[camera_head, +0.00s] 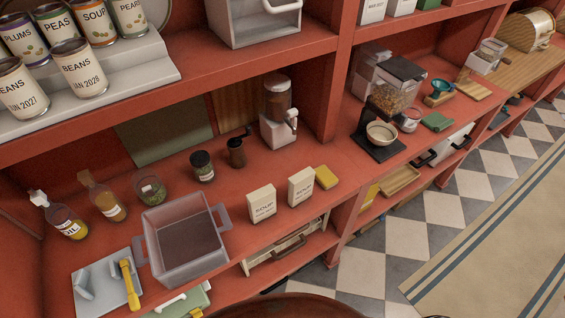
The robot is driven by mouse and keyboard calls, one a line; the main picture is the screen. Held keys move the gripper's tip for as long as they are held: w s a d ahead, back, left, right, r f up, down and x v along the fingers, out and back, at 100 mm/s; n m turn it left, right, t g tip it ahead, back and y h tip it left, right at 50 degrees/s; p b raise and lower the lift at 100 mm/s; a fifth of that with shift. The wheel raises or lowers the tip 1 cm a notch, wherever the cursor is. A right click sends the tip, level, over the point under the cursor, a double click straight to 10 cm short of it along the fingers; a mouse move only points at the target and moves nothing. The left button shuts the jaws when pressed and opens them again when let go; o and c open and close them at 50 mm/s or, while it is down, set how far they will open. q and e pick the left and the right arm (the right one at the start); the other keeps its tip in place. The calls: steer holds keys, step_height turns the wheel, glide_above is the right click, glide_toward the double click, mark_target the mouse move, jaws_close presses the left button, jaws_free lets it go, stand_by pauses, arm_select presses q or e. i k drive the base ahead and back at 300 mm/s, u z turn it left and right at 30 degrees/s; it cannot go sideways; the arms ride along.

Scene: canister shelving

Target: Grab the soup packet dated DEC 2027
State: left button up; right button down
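Two cream soup packets stand upright on the red counter (330,160). The left soup packet (262,203) is just right of a clear bin. The right soup packet (301,187) is a little farther back, with a small gap between the two. Both show the word SOUP; the small print below it is too small to read, so I cannot tell which is dated DEC 2027. Neither of my grippers is in view.
The clear grey bin (185,240) with handles stands left of the packets. Jars, a pepper mill (236,152) and a dispenser (278,110) stand behind. An upper shelf with cans overhangs the left counter.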

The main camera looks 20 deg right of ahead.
mark_target(300, 185)
steer(key=u, duration=1.1)
steer(key=k, duration=1.05)
steer(key=z, duration=1.1)
